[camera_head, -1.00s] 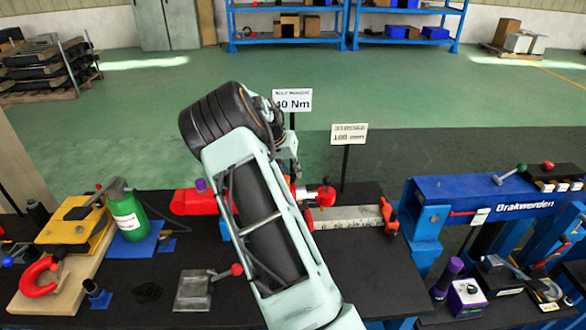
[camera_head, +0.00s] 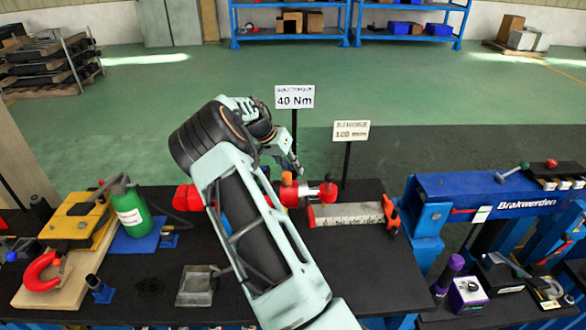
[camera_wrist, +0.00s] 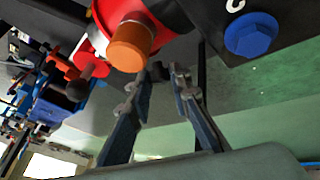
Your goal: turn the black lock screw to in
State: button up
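A red fixture (camera_head: 188,198) with an orange knob (camera_head: 287,180) stands on the black bench, partly behind my arm. In the wrist view its orange cylinder end (camera_wrist: 130,47) sits on a round red body (camera_wrist: 150,12), just above my fingertips. My gripper (camera_wrist: 167,70) is open and empty, its tips just below and right of the orange end. Touching or apart cannot be told. It also shows small in the head view (camera_head: 292,163), above the fixture. I cannot pick out the black lock screw with certainty; a dark ball knob (camera_wrist: 95,68) lies left of the orange end.
A blue hex bolt (camera_wrist: 250,35) sits on a dark plate to the right. A grey-white bar (camera_head: 345,215) with red ends, a 40 Nm sign (camera_head: 294,97) and a 100 mm sign (camera_head: 350,131) stand close by. A green bottle (camera_head: 130,212) is left; a blue beam (camera_head: 480,198) is right.

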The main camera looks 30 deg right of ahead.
jog(key=o, duration=0.4)
jog(key=v, duration=1.2)
